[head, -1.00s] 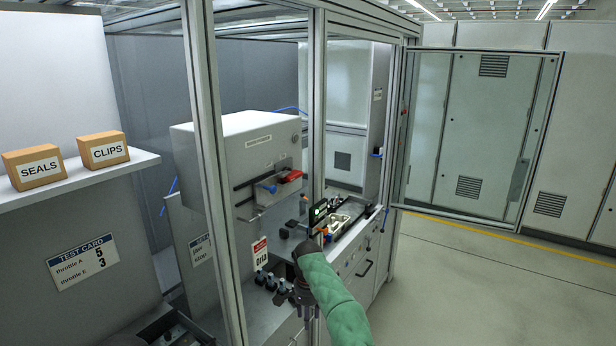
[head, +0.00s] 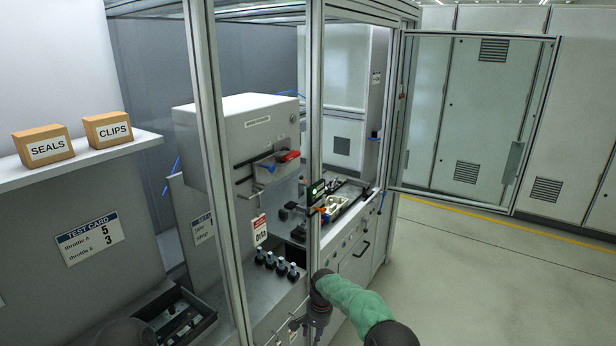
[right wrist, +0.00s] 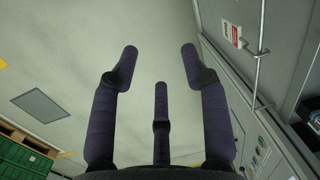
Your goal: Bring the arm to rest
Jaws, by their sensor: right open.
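My right arm (head: 352,300), in a green sleeve, reaches in from the bottom of the head view. Its dark gripper (head: 311,334) hangs low in front of the bench cabinets, outside the frame posts. In the right wrist view the gripper (right wrist: 160,62) is open, its dark fingers spread with nothing between them. Bare floor (right wrist: 155,25) lies beyond them. My left gripper cannot be made out in the head view.
A framed cell with a grey bench (head: 275,290) stands close by; several black-capped bottles (head: 280,264) stand near its front. A glazed door (head: 470,125) stands open at the right. Boxes marked SEALS (head: 44,146) and CLIPS (head: 108,130) sit on a shelf. Floor at right is clear.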

